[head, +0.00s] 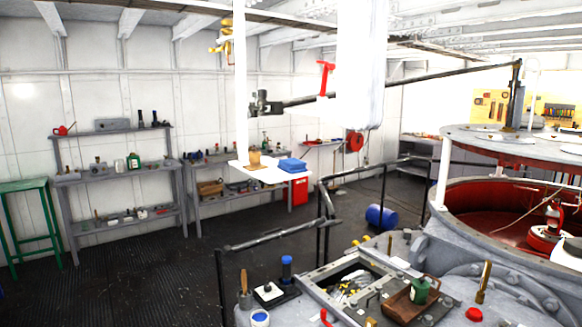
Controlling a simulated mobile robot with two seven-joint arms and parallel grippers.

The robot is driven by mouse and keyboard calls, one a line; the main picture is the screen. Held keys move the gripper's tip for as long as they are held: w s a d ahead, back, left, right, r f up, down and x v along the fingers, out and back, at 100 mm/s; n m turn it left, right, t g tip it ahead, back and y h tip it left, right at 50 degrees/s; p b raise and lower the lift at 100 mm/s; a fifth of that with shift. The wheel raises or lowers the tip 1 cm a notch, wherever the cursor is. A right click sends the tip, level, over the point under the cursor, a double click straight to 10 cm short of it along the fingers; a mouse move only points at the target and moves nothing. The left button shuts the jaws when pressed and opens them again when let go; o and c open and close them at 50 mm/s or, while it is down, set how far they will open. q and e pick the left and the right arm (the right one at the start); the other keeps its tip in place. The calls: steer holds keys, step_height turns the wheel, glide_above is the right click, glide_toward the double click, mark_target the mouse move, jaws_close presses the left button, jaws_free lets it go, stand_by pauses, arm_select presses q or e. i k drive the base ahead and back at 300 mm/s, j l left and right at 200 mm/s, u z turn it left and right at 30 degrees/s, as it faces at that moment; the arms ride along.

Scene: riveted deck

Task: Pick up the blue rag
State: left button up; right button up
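A blue, folded-looking item (292,165), which looks like the blue rag, lies on a small white raised surface (268,175) near the middle of the head view. It lies toward the right side of that surface, beside a brown container (255,160). Its fine shape is too small to make out. Neither of my grippers is in view.
A machine with a railing (270,238) and a red-lined round opening (480,215) fills the right foreground. A blue drum (380,216) lies on the dark floor. Shelves (120,177) and a green stand (25,190) line the left wall. Floor at left is clear.

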mark_target(292, 166)
steer(key=i+j+z, duration=0.15)
steer(key=j+z, duration=0.15)
steer(key=z, duration=0.15)
steer(key=i+j+z, duration=0.1)
steer(key=j+z, duration=0.3)
steer(key=i+j+z, duration=0.1)
steer(key=j+z, duration=0.3)
steer(key=j, duration=1.75)
